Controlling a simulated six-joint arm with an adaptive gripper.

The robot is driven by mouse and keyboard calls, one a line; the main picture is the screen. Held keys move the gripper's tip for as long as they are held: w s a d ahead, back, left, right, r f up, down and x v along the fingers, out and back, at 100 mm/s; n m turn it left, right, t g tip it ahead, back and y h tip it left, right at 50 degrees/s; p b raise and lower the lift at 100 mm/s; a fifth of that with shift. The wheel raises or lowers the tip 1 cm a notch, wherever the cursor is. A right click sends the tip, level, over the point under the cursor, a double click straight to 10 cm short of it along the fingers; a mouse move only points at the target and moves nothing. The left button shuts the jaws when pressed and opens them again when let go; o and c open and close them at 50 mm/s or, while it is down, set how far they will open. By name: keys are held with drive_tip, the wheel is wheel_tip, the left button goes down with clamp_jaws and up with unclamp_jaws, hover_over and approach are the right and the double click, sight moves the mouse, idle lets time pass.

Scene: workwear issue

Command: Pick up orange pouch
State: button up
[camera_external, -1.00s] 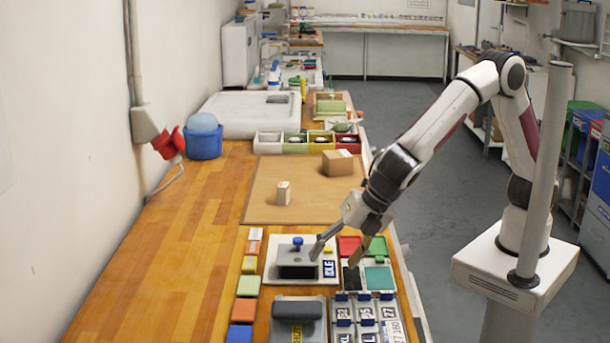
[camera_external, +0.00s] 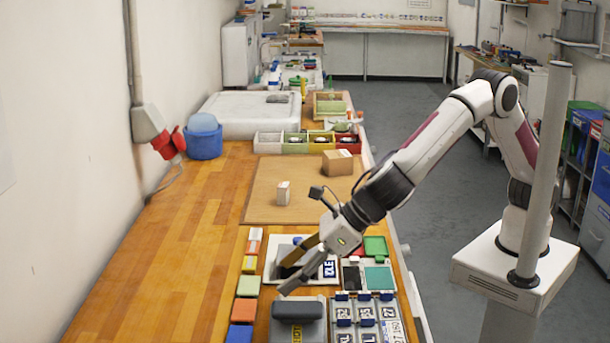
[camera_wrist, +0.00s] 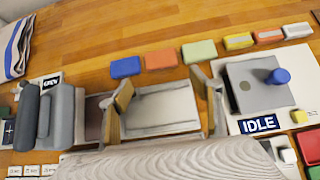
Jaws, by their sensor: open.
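The orange pouch (camera_external: 243,309) lies flat in a row of coloured pouches along the left side of the work area, between a green one (camera_external: 248,286) and a blue one (camera_external: 239,333). In the wrist view the orange pouch (camera_wrist: 160,59) lies just beyond the fingertips, roughly centred between them. My gripper (camera_external: 283,277) is open and empty, to the right of the row and above the bench. In the wrist view both fingers of my gripper (camera_wrist: 160,88) show, spread wide apart. No finger touches the pouch.
A device with a blue knob (camera_wrist: 278,76) and an IDLE label stands right of the fingers in the wrist view. A grey machine with a dark roller (camera_external: 298,309) stands at the front. Bare wooden bench (camera_external: 180,260) lies left of the pouches.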

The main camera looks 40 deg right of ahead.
idle(0.4)
approach(247, 309)
drive_tip(key=shift+x, duration=1.55)
drive_tip(key=shift+w+a, duration=0.1)
drive_tip(key=shift+x, duration=2.5)
drive_tip(key=c, duration=0.9)
